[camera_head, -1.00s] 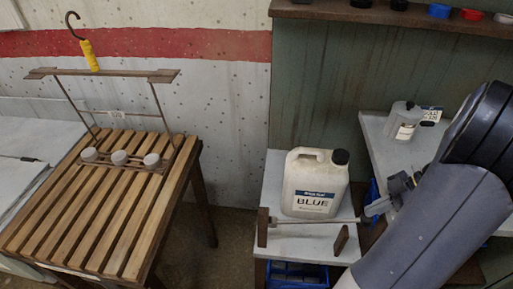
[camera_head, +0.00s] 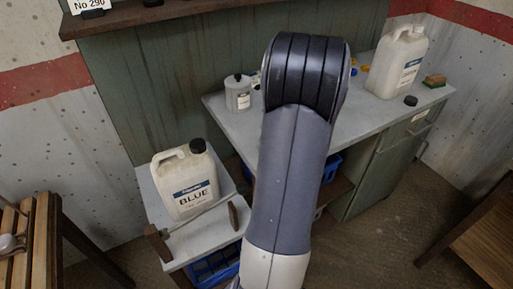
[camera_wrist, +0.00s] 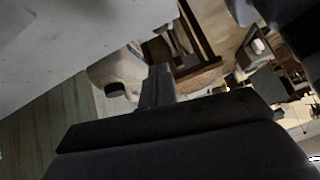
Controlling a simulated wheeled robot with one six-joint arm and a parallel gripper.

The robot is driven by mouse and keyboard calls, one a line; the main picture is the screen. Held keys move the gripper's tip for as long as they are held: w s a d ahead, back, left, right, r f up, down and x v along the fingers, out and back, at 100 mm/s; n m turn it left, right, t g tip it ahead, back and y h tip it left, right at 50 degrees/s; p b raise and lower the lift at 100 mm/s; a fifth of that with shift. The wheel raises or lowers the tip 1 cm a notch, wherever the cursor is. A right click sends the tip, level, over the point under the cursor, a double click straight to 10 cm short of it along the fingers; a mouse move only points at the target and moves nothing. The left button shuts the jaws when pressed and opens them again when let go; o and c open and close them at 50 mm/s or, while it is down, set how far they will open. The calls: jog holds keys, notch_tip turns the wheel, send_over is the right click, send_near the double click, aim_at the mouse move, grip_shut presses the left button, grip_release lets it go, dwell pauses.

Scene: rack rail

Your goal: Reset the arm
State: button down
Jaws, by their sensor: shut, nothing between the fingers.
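My arm stands folded up in the middle of the head view, and its own bulk hides my gripper there. In the wrist view, the dark fingers of my gripper (camera_wrist: 156,85) are together with nothing between them. A white jug labelled BLUE (camera_head: 187,183) stands upright on a small grey-topped stand (camera_head: 208,237), left of my arm. A thin rod on two brown supports (camera_head: 201,215) lies in front of the jug. In the wrist view, a pale jug with a dark cap (camera_wrist: 115,90) shows behind the fingers, partly hidden.
A grey workbench (camera_head: 372,110) behind my arm holds a small can (camera_head: 238,95), a large white jug (camera_head: 397,65) and a sponge (camera_head: 434,80). A slatted table (camera_head: 38,240) is at the left edge, a brown table (camera_head: 485,240) at lower right. Floor between is clear.

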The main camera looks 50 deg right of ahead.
dwell(0.4)
jog(key=a+f, duration=0.1)
jog(key=a, duration=0.1)
jog(key=w+a+f, duration=0.1)
jog(key=a+f, duration=0.1)
jog(key=a, duration=0.1)
jog(key=w+a+f, duration=0.1)
jog(key=a+f, duration=0.1)
jog(key=a, duration=0.1)
jog(key=shift+w+f, duration=0.1)
jog(key=f, duration=0.1)
jog(key=f+b, duration=0.1)
jog(key=shift+s+d+f+b, duration=0.3)
jog(key=shift+s+f, duration=0.05)
jog(key=shift+f, duration=0.05)
jog(key=shift+s+d+f, duration=0.1)
jog(key=shift+d+f, duration=0.05)
jog(key=shift+f, duration=0.4)
